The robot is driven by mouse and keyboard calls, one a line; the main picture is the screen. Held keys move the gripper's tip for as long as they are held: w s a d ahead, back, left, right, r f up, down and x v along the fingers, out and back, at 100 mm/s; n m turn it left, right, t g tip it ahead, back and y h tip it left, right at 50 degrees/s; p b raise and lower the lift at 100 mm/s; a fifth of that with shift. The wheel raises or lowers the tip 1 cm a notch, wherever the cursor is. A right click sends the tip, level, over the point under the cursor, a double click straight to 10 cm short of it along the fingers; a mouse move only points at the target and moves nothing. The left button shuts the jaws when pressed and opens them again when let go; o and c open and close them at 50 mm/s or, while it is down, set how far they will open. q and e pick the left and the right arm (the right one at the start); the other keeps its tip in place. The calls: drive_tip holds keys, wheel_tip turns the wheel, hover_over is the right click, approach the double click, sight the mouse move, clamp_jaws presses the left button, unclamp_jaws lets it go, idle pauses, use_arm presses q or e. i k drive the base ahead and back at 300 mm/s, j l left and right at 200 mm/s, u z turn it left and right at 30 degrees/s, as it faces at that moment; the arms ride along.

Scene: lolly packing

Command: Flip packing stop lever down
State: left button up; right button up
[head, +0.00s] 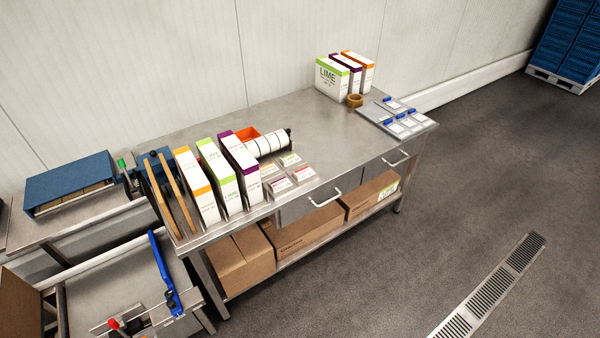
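Neither of my grippers shows in the head view. At the lower left is a metal packing station (95,285). A long blue lever-like bar (163,262) stands over its right side, tilted, with its top toward the back. A small red knob (113,324) sits on a metal bracket at the station's near edge. A green-tipped part (121,163) stands by the blue-covered machine (70,182) behind. I cannot tell for certain which of these is the stop lever.
The floor (470,200) to the right is clear, with a drain grate (490,288).

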sight(61, 294)
drive_tip(key=u, duration=2.3)
